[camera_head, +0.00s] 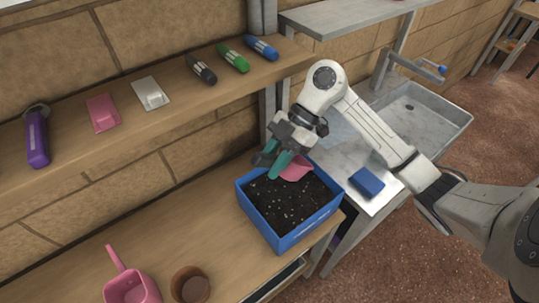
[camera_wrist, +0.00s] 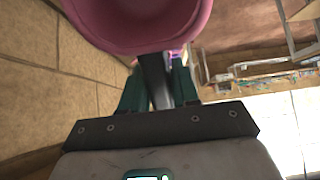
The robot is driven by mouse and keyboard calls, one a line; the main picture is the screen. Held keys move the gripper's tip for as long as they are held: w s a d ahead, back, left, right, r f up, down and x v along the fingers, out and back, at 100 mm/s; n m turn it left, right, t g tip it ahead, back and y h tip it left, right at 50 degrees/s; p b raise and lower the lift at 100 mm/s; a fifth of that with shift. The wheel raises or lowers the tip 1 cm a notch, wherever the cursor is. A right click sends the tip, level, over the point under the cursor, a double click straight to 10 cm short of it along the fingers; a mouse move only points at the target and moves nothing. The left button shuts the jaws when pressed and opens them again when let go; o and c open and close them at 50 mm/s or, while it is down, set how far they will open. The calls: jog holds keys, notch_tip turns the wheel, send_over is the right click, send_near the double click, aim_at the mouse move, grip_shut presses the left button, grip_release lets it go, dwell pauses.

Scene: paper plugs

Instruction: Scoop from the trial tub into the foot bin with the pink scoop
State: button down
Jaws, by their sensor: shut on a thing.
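My gripper (camera_head: 268,168) is shut on the pink scoop (camera_head: 297,169) at the back of a blue tub (camera_head: 287,240) filled with dark, white-speckled soil. The tub stands on the wooden bench and carries no readable label. The scoop's pink bowl is low over the soil near the tub's rear edge; whether it touches the soil is unclear. In the wrist view the scoop (camera_wrist: 140,22) fills the top, and a dark handle (camera_wrist: 155,82) runs back between my teal fingers. I cannot make out a foot bin.
The shelf above holds markers, a purple tool (camera_head: 37,140) and small blocks. A blue block (camera_head: 367,183) lies on the grey counter right of the tub, before a sink (camera_head: 425,112).

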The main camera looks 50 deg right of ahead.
jog(key=shift+f+h+b, duration=1.6)
jog(key=shift+f+b, duration=1.1)
jog(key=shift+f, duration=4.25)
jog(key=shift+g, duration=0.4)
jog(key=p+v, duration=0.1)
jog(key=v, duration=0.1)
jog(key=p+v, duration=0.2)
jog(key=a+p+v, duration=0.1)
jog(key=p+v, duration=0.1)
jog(key=v, duration=0.1)
jog(key=shift+w+a+r, duration=0.1)
jog(key=shift+w+r, duration=0.05)
jog(key=shift+r, duration=0.2)
jog(key=shift+a+r+h+p, duration=0.25)
jog(key=shift+h+p, duration=0.05)
jog(key=shift+p, duration=0.05)
jog(key=shift+w+a+f+g+h, duration=0.1)
jog(key=shift+w+a+g+h, duration=0.15)
jog(key=shift+a+h, duration=0.55)
jog(key=shift+w+a+g+h, duration=0.1)
jog(key=shift+a+g+h, duration=0.3)
jog(key=shift+h, duration=0.8)
